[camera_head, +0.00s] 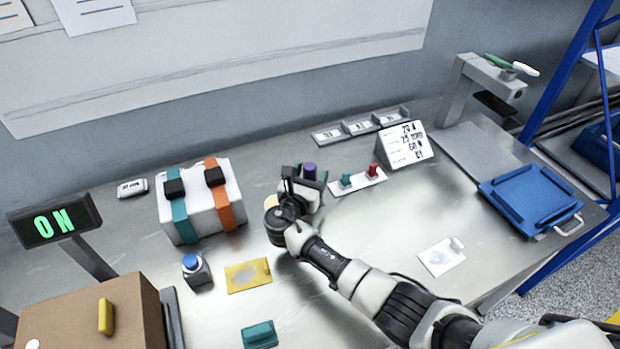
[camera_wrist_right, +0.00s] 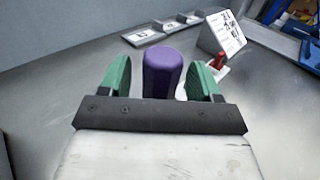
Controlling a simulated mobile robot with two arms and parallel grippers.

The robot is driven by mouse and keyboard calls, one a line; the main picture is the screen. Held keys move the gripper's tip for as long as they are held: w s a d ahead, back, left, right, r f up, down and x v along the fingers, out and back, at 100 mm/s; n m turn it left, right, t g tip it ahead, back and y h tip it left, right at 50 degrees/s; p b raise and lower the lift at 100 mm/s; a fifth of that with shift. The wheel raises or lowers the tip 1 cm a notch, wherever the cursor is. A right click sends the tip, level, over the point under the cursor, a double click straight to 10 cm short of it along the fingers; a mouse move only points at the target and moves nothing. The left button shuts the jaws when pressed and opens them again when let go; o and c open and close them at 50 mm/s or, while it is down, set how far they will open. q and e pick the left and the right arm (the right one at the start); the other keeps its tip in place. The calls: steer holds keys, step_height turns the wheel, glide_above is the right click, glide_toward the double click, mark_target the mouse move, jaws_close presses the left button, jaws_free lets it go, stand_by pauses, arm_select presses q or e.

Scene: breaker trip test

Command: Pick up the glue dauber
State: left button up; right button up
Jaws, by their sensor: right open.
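A purple round-topped piece (camera_head: 309,170), which may be the glue dauber, stands on the metal bench just beyond my right gripper (camera_head: 308,181). In the right wrist view the purple piece (camera_wrist_right: 162,73) is upright between the two green fingers of my right gripper (camera_wrist_right: 162,80). The fingers are open, with a visible gap on each side of it. Its lower part is hidden behind the gripper's dark front edge. My left gripper is not in view.
A white box (camera_head: 201,214) with teal and orange straps stands to the left. A white plate with teal and red switches (camera_head: 357,182) lies close on the right, before a printed sign (camera_head: 405,146). A blue tray (camera_head: 530,203) is at far right.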

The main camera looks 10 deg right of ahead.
steer(key=c, duration=1)
step_height(320, 180, up, 10)
steer(key=shift+r+p, duration=0.1)
steer(key=shift+p, duration=0.2)
